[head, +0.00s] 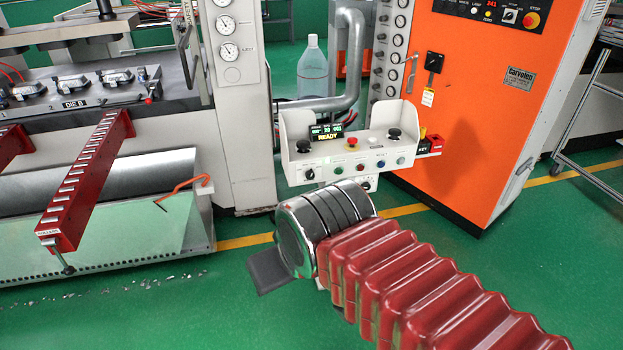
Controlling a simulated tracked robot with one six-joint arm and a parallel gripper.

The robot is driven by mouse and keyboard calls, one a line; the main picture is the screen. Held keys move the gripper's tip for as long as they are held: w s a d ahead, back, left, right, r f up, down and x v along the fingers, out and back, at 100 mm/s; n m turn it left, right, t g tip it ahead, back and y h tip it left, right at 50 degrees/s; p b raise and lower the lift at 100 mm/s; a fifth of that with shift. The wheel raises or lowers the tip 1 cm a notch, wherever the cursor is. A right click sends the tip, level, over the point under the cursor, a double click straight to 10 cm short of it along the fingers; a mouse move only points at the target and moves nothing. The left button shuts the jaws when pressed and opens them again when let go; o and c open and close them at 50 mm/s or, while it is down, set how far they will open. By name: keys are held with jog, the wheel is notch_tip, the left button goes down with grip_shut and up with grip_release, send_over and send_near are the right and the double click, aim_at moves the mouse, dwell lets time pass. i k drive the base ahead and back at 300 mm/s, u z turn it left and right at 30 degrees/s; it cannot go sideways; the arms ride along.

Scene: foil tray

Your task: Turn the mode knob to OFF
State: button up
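A white control box (345,150) on a post stands in the middle, with a lit display reading READY (327,133). Its lower face has a small black selector knob (310,174) at the left, beside a row of coloured buttons. Its labels are too small to read, so I cannot tell its setting or whether it is the mode knob. A larger black rotary switch (434,62) is on the orange cabinet. My red ribbed arm ends in a chrome wrist below the box. Only a dark flat part of my gripper (268,271) shows, apart from the box; its fingertips are hidden.
The box also carries a red stop button (351,142) and two black joysticks. An orange cabinet (490,110) stands at the right. A press with red rails (85,185) is at the left. A clear bottle (312,70) stands behind the box. Green floor is open in front.

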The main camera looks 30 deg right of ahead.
aim_at(310, 175)
jog(key=z, duration=0.05)
jog(key=i, duration=0.95)
jog(key=u, duration=0.05)
